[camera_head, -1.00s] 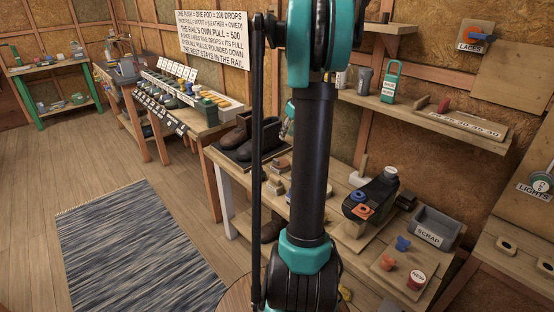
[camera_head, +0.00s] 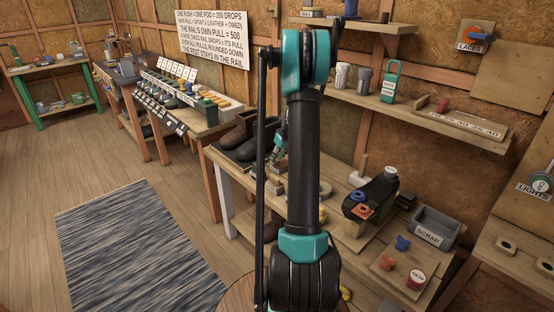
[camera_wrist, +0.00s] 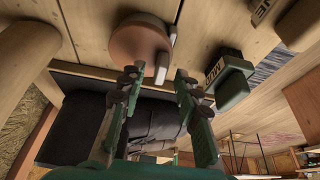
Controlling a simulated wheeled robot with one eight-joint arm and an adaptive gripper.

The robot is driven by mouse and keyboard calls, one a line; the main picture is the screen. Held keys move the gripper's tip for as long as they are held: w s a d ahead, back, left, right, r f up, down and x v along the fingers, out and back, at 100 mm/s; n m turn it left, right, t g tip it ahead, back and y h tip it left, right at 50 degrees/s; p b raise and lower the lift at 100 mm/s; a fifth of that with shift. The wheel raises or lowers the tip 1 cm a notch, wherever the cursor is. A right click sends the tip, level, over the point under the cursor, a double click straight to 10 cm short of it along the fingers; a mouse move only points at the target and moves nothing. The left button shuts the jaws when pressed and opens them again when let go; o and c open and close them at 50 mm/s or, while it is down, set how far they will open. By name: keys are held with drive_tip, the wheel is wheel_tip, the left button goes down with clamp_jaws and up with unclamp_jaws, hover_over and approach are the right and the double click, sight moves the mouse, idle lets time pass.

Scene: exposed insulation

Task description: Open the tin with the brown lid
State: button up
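In the wrist view a round brown-topped thing (camera_wrist: 140,42), likely the tin with the brown lid, sits on the light wooden bench top. A pale grey tab-like piece (camera_wrist: 172,52) stands at its right side. My gripper (camera_wrist: 160,82) is open, its two green fingers with dark pads apart and nothing between them. The fingertips point toward the brown thing and look short of it; contact cannot be made out. In the head view my arm hides most of my gripper and this part of the workbench (camera_head: 345,180); I cannot pick out the tin there.
A green labelled block (camera_wrist: 230,78) stands just right of my fingers in the wrist view. Dark boots (camera_head: 238,132) stand at the bench's left end.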

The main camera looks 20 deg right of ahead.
drive_tip(key=shift+w+a+f, duration=0.1)
drive_tip(key=shift+w+f, duration=0.05)
drive_tip(key=shift+f, duration=0.2)
clamp_jaws()
